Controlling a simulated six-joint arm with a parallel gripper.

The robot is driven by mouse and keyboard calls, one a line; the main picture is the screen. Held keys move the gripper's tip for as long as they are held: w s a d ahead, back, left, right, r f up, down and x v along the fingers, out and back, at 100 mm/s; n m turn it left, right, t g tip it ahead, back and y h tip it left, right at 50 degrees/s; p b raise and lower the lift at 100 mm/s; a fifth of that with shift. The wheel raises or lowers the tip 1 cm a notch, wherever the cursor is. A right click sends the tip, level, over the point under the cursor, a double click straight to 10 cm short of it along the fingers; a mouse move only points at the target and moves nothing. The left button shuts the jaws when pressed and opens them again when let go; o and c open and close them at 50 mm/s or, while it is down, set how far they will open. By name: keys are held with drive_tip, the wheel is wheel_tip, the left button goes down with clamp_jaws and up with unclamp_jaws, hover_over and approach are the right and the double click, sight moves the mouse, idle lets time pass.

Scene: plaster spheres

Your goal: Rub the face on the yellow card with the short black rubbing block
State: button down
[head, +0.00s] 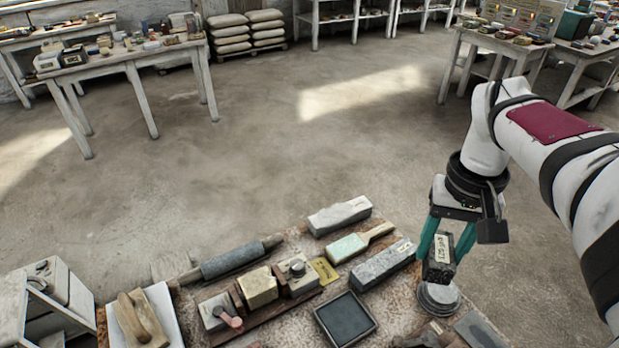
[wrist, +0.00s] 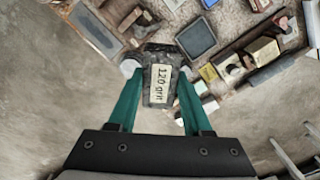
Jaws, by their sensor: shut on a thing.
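My gripper (head: 441,250) has teal fingers and is shut on a short black block (head: 437,272) with a cream label. In the wrist view the block (wrist: 158,97) sits between the fingertips, and its label reads "120 grit". In the head view it is at the table's right side, just above or on a stack of round grey discs (head: 438,300); I cannot tell if they touch. A small yellow card (head: 325,271) lies on the table to the left, beside a clamp holding a yellowish block (head: 257,287). The card's marks are too small to read.
Between gripper and card lie a long grey stone (head: 383,264) and a paddle with a pale green face (head: 348,247). Another grey stone (head: 340,215) lies behind. A dark square tray (head: 345,319) is in front. A roller (head: 235,260) lies left. Open floor surrounds the table.

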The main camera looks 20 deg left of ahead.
idle(0.3)
drive_tip(key=s+a+f+n, duration=0.1)
drive_tip(key=a+f+n, duration=0.25)
drive_tip(key=a, duration=0.75)
drive_tip(key=a+f+n, duration=0.3)
drive_tip(key=a+f, duration=0.1)
drive_tip(key=a, duration=0.6)
drive_tip(key=s+a+f+n, duration=0.1)
drive_tip(key=a+f+n, duration=0.25)
drive_tip(key=a, duration=0.75)
drive_tip(key=shift+m, duration=0.5)
drive_tip(key=shift+w+f, duration=0.1)
drive_tip(key=shift+f, duration=3.55)
drive_tip(key=shift+f, duration=0.4)
